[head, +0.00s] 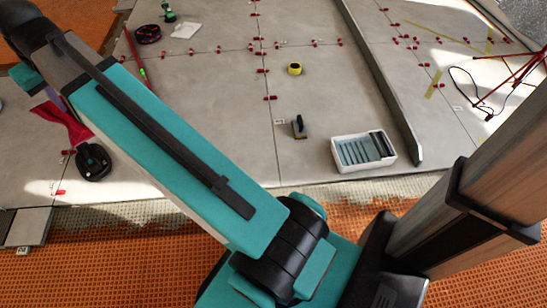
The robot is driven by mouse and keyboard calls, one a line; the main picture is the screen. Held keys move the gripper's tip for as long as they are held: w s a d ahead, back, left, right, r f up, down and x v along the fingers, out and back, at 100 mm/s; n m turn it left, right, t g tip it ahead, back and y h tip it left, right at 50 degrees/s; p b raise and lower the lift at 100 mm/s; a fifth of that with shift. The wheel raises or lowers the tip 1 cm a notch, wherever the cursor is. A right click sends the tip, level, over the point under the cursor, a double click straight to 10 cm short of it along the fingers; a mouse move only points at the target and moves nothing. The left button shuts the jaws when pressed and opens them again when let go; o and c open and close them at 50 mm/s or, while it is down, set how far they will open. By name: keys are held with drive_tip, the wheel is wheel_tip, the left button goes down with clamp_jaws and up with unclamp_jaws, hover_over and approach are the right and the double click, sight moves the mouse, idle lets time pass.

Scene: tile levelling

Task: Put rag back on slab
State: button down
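A crumpled red rag (68,124) shows at the left, just below my arm. It appears to lie on the grey slab floor (215,125), next to a black rounded tool (92,161). Its upper left end is close to the far part of my arm, and I cannot tell whether anything touches it. My arm crosses the picture from bottom middle to upper left. Its far links bend down behind the upper link, and the fingers of my gripper do not show.
A white tray (337,159) with a ribbed inside stands on the slabs at right. A small trowel-like tool (299,127) and a yellow tape roll (294,69) lie nearby. Several red clips mark the joints. A long grey bar (383,82) and a red-legged stand (513,77) are at right.

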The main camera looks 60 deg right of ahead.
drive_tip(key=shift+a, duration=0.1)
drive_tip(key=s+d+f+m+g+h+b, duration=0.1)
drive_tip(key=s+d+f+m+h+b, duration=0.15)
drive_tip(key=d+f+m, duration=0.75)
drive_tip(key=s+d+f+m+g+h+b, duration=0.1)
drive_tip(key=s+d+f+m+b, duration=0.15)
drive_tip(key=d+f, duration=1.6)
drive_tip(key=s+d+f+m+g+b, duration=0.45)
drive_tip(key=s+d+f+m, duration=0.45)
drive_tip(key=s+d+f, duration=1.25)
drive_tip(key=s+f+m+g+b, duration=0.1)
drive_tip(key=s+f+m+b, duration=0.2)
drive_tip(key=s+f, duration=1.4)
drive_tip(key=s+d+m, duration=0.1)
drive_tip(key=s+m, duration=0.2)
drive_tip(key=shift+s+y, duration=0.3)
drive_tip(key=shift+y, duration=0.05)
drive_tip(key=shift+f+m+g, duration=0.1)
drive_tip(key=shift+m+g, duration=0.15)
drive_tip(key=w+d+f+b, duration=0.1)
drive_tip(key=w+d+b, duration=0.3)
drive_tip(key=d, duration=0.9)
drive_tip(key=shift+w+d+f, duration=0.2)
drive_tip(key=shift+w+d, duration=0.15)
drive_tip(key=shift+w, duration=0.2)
